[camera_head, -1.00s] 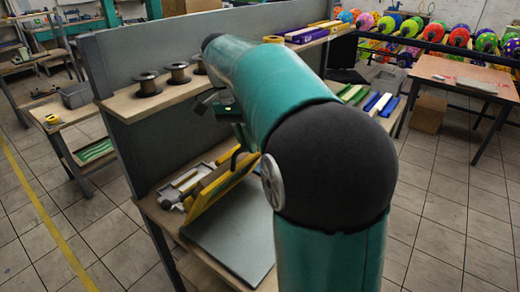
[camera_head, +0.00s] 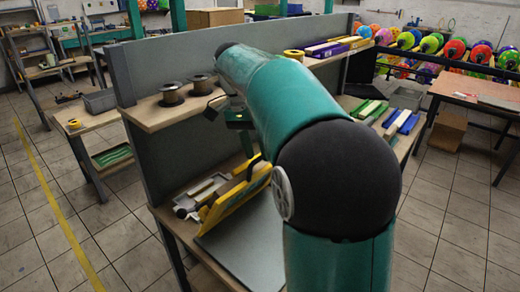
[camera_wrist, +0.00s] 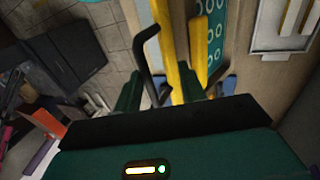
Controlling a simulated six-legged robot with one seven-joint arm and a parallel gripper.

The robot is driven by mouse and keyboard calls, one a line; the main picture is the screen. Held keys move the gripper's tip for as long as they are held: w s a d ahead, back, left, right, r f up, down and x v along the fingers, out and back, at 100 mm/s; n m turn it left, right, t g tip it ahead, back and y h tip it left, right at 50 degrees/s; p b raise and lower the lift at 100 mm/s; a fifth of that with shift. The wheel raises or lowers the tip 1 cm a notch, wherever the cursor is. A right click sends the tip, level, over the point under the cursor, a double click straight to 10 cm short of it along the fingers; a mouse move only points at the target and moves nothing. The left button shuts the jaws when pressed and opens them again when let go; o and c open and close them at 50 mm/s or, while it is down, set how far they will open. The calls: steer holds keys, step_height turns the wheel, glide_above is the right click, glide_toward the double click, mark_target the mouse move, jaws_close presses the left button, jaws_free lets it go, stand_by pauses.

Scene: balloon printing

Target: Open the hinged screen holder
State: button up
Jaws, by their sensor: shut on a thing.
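The hinged screen holder (camera_head: 236,199) has a yellow frame and stands tilted up over a flat grey plate (camera_head: 252,243) on the workbench. In the wrist view its yellow edge (camera_wrist: 171,48) runs upward, with a teal, patterned face beside it. A bent black handle (camera_wrist: 143,45) runs along its left side. My gripper (camera_wrist: 160,93) has its two green fingers on either side of the handle and edge, and is shut on the holder. The exact contact is partly hidden. In the head view my arm hides the fingertips and part of the frame.
A shelf (camera_head: 165,117) with dark spools (camera_head: 172,91) is above and left of the holder, against a grey panel (camera_head: 185,58). A pale tray (camera_head: 203,190) lies behind the frame. Coloured bars (camera_head: 402,121) lie at right. Tiled floor is open at left.

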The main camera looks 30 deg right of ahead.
steer(key=shift+s+r, duration=0.1)
steer(key=shift+s, duration=0.2)
steer(key=shift+w+d, duration=0.1)
steer(key=shift+d, duration=0.1)
steer(key=shift+s, duration=0.2)
steer(key=shift+w, duration=0.1)
steer(key=v, duration=0.7)
steer(key=shift+r, duration=0.25)
